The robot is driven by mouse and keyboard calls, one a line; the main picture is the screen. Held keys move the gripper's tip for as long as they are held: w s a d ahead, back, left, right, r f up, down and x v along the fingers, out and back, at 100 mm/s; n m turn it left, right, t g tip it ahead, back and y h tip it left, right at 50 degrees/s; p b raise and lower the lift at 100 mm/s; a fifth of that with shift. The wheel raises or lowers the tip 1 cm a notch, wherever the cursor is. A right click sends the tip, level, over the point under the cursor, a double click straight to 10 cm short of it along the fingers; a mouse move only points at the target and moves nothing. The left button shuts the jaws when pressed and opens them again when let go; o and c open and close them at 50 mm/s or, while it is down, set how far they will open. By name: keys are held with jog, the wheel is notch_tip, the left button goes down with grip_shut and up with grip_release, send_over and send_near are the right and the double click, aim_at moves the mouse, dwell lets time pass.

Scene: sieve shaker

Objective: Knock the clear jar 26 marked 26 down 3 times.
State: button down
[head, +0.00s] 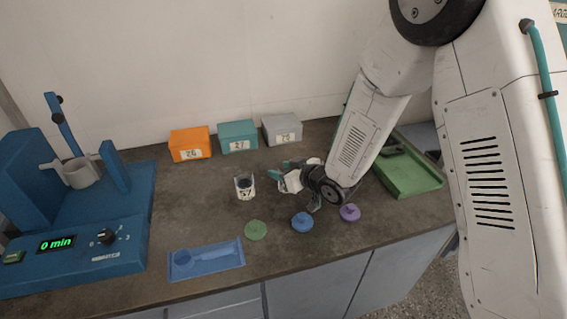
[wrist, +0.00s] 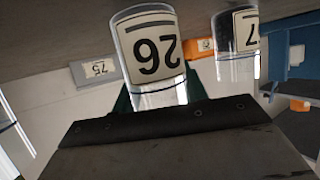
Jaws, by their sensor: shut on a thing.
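The clear jar 26 (wrist: 152,50) fills the upper middle of the wrist view, its white label reading 26 upside down there. My gripper (wrist: 158,98) is shut on it, with dark green fingers on either side of the jar. In the head view my gripper (head: 291,178) is low over the bench, right of the jar marked 57 (head: 244,187). My arm and gripper hide most of jar 26 there. The blue tapping machine (head: 75,245) stands at the left with a grey cup holder (head: 80,174); its display reads 0 min.
Orange (head: 190,143), teal (head: 237,136) and grey (head: 282,129) boxes stand along the wall. Green (head: 256,230), blue (head: 302,222) and purple (head: 350,212) lids lie near the front edge. A green tray (head: 412,178) is at right.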

jog(key=shift+s+f, duration=0.15)
jog(key=shift+f, duration=0.55)
jog(key=shift+r, duration=2.05)
notch_tip(320, 180, down, 3)
jog(key=shift+f, duration=0.75)
jog(key=shift+s+d+f, duration=0.1)
jog(key=c, duration=0.7)
grip_release()
